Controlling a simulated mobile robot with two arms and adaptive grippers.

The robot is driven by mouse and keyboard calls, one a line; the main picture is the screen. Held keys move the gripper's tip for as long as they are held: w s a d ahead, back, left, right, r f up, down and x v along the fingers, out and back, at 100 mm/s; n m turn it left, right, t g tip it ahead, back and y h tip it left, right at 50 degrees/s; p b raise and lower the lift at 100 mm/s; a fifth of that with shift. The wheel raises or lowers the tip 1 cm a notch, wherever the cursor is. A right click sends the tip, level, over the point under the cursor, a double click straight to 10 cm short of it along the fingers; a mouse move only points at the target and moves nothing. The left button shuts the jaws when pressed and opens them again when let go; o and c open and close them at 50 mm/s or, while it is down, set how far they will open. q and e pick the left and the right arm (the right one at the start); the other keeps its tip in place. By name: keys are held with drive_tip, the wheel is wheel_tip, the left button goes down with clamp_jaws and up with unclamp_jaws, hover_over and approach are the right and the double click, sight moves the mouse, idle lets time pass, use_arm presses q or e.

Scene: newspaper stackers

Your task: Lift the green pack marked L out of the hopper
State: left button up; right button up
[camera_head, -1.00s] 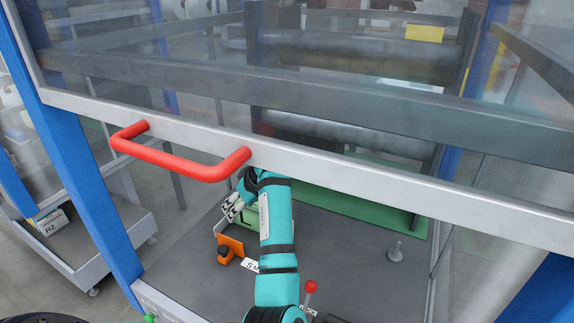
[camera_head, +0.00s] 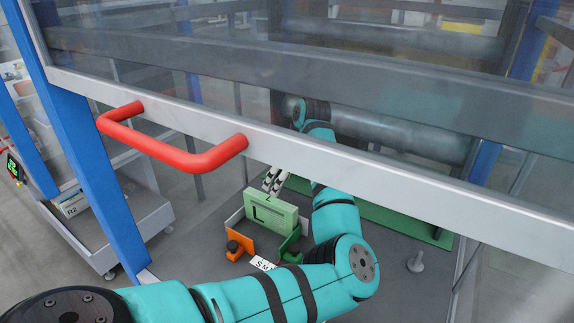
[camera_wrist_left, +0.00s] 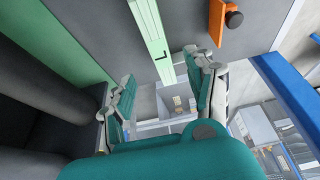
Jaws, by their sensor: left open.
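The green pack marked L (camera_head: 278,212) stands upright on the hopper floor, between an orange bracket (camera_head: 240,241) and a dark green bracket (camera_head: 291,241). My left gripper (camera_head: 273,181) is just above and behind the pack's top edge in the head view, partly hidden by the pack. In the left wrist view the fingers (camera_wrist_left: 158,72) are open, with the narrow top of the pack (camera_wrist_left: 150,28) running between them in the picture. I cannot tell whether they touch it. My right gripper is not in view.
A clear guard with a grey frame and a red handle (camera_head: 170,150) crosses above my left arm, which reaches in under it. Dark rollers (camera_head: 400,130) lie behind. Blue posts (camera_head: 95,165) flank the hopper.

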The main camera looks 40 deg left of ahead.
sight(270, 199)
use_arm(q)
drive_tip(key=x, duration=0.9)
drive_tip(key=shift+a+f+p, duration=0.15)
drive_tip(key=shift+f+p, duration=0.1)
drive_tip(key=shift+p, duration=0.05)
clamp_jaws()
drive_tip(key=shift+r, duration=0.15)
drive_tip(key=shift+r+p, duration=4.15)
